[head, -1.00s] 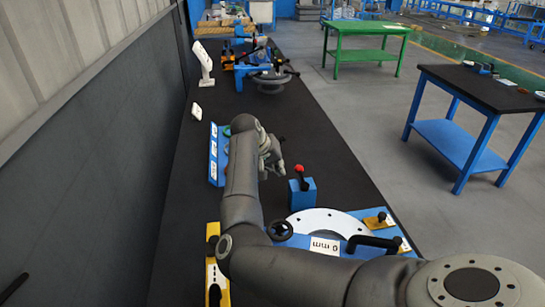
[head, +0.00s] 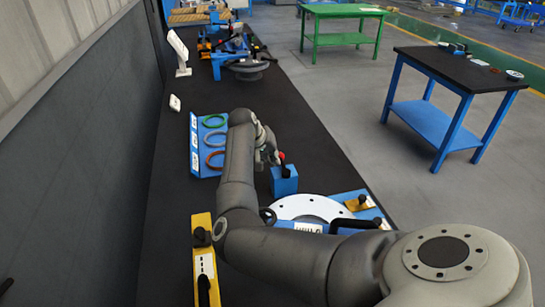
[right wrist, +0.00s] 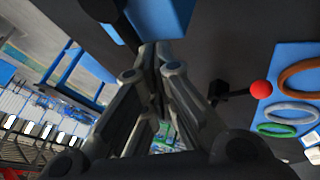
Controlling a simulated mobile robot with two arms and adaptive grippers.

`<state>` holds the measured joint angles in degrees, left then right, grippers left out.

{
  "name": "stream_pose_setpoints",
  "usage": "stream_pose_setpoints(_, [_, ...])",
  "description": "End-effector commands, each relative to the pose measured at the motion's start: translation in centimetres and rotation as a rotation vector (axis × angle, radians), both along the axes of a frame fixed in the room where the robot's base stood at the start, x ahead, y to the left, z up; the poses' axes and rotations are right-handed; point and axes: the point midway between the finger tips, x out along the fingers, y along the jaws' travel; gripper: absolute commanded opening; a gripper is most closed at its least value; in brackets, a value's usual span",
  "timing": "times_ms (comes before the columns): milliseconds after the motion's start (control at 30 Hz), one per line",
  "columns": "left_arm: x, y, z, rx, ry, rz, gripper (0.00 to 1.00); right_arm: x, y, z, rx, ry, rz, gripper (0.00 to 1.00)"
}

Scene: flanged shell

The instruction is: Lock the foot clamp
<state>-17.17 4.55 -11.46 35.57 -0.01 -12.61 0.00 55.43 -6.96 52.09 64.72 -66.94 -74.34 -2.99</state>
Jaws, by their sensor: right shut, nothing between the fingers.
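A blue block (head: 284,184) on the dark bench carries a black lever with a red ball knob (head: 282,157). The red knob (right wrist: 262,89) also shows at the right of the right wrist view, on a black arm. My right gripper (head: 269,152) is just beyond and left of the knob in the head view. Its fingers (right wrist: 160,55) are together and empty, with the knob off to one side. Whether they touch the lever is unclear. A white flanged disc (head: 312,207) lies in front of the block, partly hidden by my right arm. My left gripper is not seen.
A blue rack with rings (head: 195,160) stands left of my right arm. A black handwheel (head: 268,215) and yellow clamp piece (head: 360,203) sit around the disc. A yellow bar (head: 203,285) lies front left. Bare bench lies beyond the block.

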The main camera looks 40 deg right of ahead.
Motion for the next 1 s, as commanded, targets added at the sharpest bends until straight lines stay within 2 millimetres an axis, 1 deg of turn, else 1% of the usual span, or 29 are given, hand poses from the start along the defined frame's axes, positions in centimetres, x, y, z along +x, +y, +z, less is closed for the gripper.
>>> stream_pose_setpoints(733, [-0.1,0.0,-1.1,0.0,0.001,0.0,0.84,-0.2,-1.1,0.0,-0.004,0.002,-0.135,0.0])
stream_pose_setpoints(1000, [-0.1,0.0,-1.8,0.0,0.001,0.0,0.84,-0.5,-2.0,-0.1,-0.005,0.003,-0.26,0.0])
